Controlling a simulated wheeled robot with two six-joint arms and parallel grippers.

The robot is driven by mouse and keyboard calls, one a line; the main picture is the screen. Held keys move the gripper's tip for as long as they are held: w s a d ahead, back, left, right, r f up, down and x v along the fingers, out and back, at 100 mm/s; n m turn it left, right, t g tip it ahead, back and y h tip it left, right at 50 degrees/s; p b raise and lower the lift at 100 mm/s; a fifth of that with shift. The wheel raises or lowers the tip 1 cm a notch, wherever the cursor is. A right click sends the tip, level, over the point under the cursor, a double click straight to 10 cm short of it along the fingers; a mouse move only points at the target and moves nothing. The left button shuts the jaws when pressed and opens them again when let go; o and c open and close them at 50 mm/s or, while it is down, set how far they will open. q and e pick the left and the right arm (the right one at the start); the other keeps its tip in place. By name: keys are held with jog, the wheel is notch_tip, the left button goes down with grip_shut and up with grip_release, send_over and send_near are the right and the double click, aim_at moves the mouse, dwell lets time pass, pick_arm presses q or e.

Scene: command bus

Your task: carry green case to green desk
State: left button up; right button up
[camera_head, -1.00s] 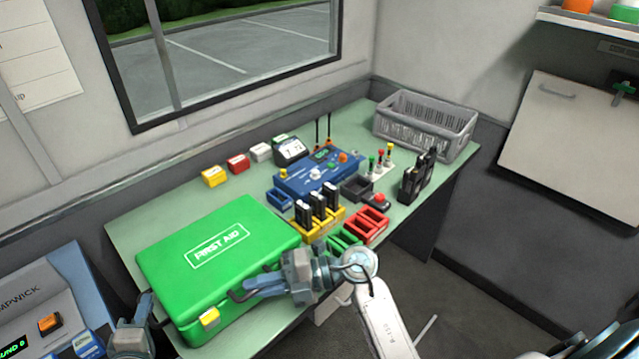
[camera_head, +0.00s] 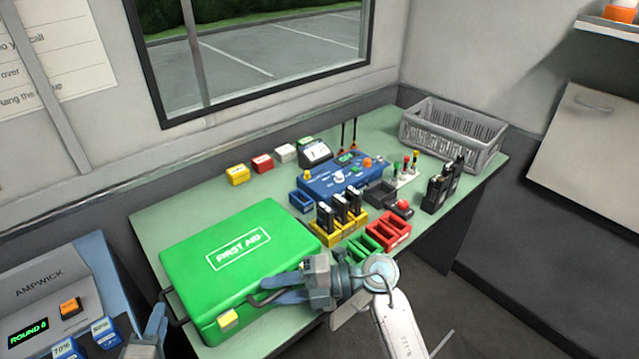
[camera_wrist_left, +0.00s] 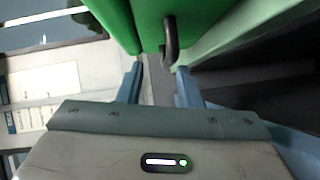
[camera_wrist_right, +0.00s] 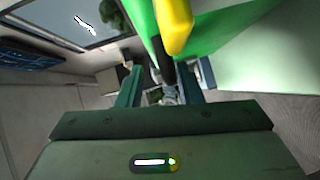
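The green case (camera_head: 240,262), labelled FIRST AID, lies flat on the green desk (camera_head: 160,222) at its near left end. A dark handle sticks out at its left end and another at its near right side. My left gripper (camera_head: 163,318) is open at the left handle; in the left wrist view the handle (camera_wrist_left: 171,42) hangs between or just beyond the fingertips. My right gripper (camera_head: 275,288) is open at the other handle; in the right wrist view that handle (camera_wrist_right: 166,70) shows between the fingertips. Contact with the handles is unclear.
Behind the case are a yellow bin (camera_head: 340,228) with black radios, red trays (camera_head: 388,236), a blue console (camera_head: 335,177) and a grey crate (camera_head: 455,135). A grey-blue AMPWICK console (camera_head: 55,290) stands at the left. Small coloured boxes line the wall.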

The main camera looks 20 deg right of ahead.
jog(key=shift+d, duration=0.1)
pick_arm(q)
jog(key=f+v, duration=0.1)
jog(key=v, duration=0.6)
jog(key=shift+s+r, duration=0.35)
jog(key=shift+r, duration=0.15)
pick_arm(e)
jog(key=v, duration=1.1)
jog(key=shift+s+d, duration=0.15)
jog(key=shift+d, duration=0.25)
jog(key=shift+r, duration=0.15)
